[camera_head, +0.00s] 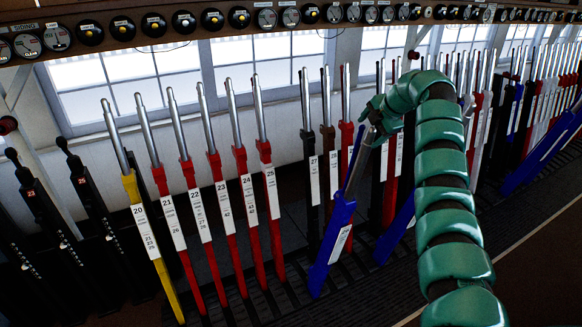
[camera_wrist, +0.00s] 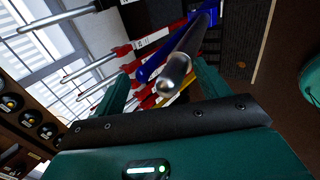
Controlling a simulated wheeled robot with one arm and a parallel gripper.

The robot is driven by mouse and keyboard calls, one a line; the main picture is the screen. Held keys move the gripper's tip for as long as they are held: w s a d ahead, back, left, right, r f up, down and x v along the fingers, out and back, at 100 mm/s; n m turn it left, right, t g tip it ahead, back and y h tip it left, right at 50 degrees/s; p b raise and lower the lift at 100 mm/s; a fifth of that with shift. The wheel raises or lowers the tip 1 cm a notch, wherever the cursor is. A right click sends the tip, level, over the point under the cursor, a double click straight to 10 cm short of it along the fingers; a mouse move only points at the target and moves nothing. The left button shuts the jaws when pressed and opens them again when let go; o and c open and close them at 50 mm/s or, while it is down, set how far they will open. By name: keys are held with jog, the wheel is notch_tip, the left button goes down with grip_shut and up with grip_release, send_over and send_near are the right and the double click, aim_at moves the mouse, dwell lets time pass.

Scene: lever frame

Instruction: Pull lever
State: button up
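A blue lever (camera_head: 333,240) with a silver handle leans out toward me from the row in the head view. My gripper (camera_head: 372,122) is at the top of this handle, at the end of my green arm. In the wrist view, the silver handle (camera_wrist: 188,55) has its rounded end toward the camera, and the lever's blue part (camera_wrist: 206,14) shows beyond. The two green fingers of my gripper (camera_wrist: 161,78) stand apart on either side of the handle, with gaps visible. The exact contact is hidden in the head view by the fingers.
Red levers (camera_head: 226,205) and a yellow lever (camera_head: 146,235) stand upright to the left. Another blue lever (camera_head: 398,228) leans out just right of the first. More levers crowd the row to the right. A shelf of round dials (camera_head: 265,18) runs above. Floor is open at lower right.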

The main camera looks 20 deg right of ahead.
jog(key=r, duration=0.3)
jog(key=s+r+p, duration=0.1)
jog(key=r, duration=0.2)
jog(key=shift+s+r, duration=0.15)
jog(key=shift+r, duration=0.05)
jog(key=shift+f, duration=0.1)
jog(key=p+v, duration=0.2)
jog(key=v, duration=1.5)
jog(key=shift+r, duration=0.2)
